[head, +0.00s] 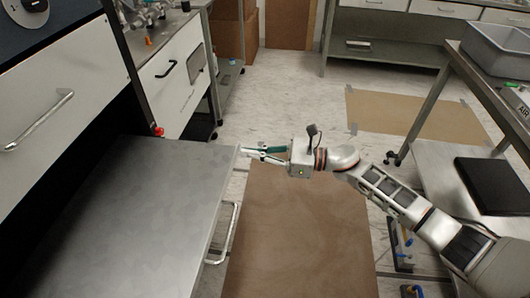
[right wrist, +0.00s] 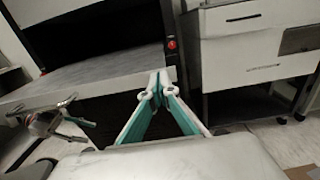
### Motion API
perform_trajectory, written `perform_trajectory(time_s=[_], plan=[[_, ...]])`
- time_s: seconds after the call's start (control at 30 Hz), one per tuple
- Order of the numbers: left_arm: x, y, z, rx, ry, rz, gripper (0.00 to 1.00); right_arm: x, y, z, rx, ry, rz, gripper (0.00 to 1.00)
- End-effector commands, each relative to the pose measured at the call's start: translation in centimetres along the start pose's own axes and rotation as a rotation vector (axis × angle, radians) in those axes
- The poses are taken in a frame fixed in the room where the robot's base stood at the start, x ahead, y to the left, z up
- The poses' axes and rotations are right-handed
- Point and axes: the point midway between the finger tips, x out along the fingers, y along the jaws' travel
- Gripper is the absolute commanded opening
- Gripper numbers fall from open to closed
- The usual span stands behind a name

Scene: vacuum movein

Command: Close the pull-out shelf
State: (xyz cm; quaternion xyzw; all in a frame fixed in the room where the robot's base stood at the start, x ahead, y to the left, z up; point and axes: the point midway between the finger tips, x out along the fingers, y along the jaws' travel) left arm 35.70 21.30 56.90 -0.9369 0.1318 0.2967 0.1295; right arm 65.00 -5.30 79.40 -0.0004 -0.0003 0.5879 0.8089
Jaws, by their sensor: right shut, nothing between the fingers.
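The pull-out shelf (head: 130,215) is a flat grey metal panel, extended from the dark opening of the cabinet on the left in the head view. Its bar handle (head: 232,235) is on the front edge. In the right wrist view, the shelf (right wrist: 95,72) spans the left half. My right gripper (head: 242,151) is shut and empty, with its tips at the far front corner of the shelf. In the right wrist view, its green-sided fingers (right wrist: 155,82) meet in front of that corner; I cannot tell whether they touch it.
A white drawer cabinet (head: 170,75) stands beyond the shelf, with a red knob (head: 158,131) near the shelf's far side. A brown mat (head: 300,235) covers the floor in front. A bench with a grey bin (head: 497,50) and a black case (head: 492,185) stands right.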

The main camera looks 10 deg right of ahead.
Motion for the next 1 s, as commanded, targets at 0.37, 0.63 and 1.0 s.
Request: perform_trajectory(time_s=[0.37,0.63,1.0], plan=[[0.1,-0.1,0.5,0.004,-0.007,0.0,0.4,0.6,0.0,-0.1,0.001,0.0,0.0,0.0],[0.1,-0.1,0.5,0.005,-0.005,0.002,0.4,1.7,0.0,-0.2,0.003,-0.001,0.001,0.0],[1.0,0.9,1.0,0.005,0.003,0.023,0.4,10.9,0.2,-0.9,0.009,-0.001,0.004,0.0]])
